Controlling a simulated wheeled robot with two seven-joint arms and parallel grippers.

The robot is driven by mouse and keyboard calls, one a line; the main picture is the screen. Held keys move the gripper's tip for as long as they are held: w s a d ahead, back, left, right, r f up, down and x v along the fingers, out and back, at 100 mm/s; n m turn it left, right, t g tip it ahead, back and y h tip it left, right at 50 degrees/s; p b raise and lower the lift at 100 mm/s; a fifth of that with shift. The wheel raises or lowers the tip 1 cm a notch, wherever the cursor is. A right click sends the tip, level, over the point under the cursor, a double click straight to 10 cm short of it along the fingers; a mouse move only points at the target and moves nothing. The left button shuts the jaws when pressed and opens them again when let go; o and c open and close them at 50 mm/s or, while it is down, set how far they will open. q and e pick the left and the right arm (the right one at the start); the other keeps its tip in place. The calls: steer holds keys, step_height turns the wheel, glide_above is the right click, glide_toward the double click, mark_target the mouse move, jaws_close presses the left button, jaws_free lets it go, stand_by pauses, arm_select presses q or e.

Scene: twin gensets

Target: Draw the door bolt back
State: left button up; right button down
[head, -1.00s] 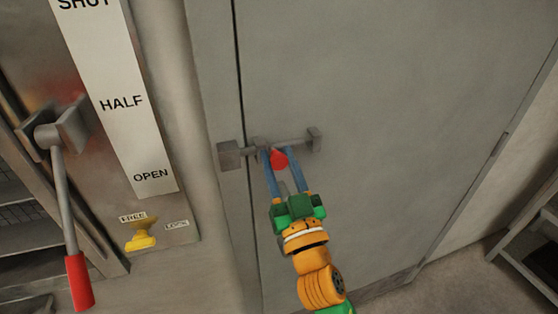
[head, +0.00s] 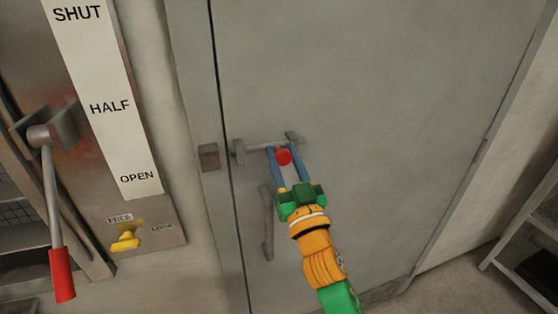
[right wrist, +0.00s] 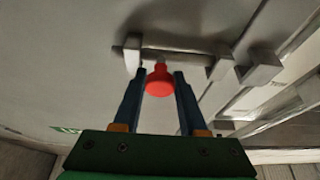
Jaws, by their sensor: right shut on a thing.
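The door bolt (head: 262,147) is a grey bar held in two guides on the grey door (head: 370,120). Its red knob (head: 284,157) sits close to the right guide (head: 293,138). The keeper block (head: 209,157) is on the frame to the left, and no bar shows across the gap between it and the left guide (head: 239,151). My right gripper (head: 277,153) is shut on the red knob, one blue finger on each side. In the right wrist view the knob (right wrist: 159,80) is between the fingers, with the keeper (right wrist: 260,66) at the right. My left gripper is out of view.
A grey door handle (head: 267,220) is below the bolt, left of my right gripper. On the left are a red-gripped lever (head: 61,275), a SHUT/HALF/OPEN plate (head: 108,105) and a yellow FREE/LOCK knob (head: 126,241). A shelf (head: 540,225) stands at the right.

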steer(key=shift+c, duration=2.3)
jaws_free()
steer(key=shift+d, duration=0.35)
